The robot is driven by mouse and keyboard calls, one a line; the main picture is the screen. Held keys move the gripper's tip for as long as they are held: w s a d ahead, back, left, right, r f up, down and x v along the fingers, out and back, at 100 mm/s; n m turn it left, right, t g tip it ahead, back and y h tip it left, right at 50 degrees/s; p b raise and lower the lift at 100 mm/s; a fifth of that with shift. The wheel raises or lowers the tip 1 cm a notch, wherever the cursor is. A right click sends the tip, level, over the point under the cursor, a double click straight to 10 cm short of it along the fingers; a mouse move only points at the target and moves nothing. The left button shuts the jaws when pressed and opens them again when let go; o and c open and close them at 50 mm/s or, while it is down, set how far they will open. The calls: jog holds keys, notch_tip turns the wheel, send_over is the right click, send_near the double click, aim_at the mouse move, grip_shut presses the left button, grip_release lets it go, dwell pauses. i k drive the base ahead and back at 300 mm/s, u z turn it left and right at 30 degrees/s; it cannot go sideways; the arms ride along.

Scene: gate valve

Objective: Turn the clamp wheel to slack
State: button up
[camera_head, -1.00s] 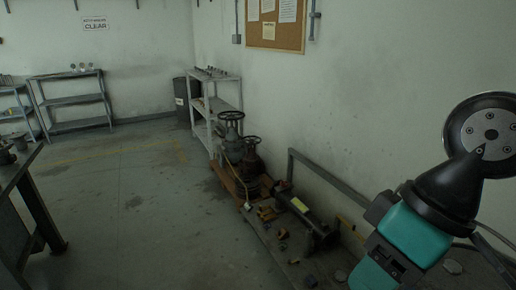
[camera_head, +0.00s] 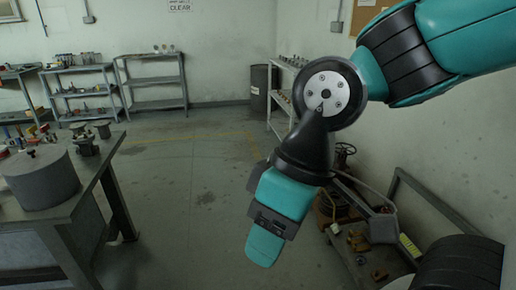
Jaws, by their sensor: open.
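A dark spoked handwheel (camera_head: 345,150) shows right of my arm, low by the right wall. My arm hides much of what is around it. I cannot tell whether it is the clamp wheel. On the left bench, a large grey round drum (camera_head: 38,180) has a small dark knob on top. My teal and black arm crosses the upper right and bends downward. My gripper (camera_head: 268,220) is at its lower end, open, over the floor between bench and wall, apart from both. Its fingertips are hard to make out.
The dark bench (camera_head: 105,165) on the left also bears small metal fittings (camera_head: 85,140). Shelves (camera_head: 155,85) and a dark barrel (camera_head: 262,88) stand at the back. The middle floor is clear.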

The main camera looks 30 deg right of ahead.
aim_at(386, 212)
jog(key=z, duration=0.1)
jog(key=i, duration=1.7)
jog(key=z, duration=1.15)
jog(key=i, duration=1)
jog(key=z, duration=0.65)
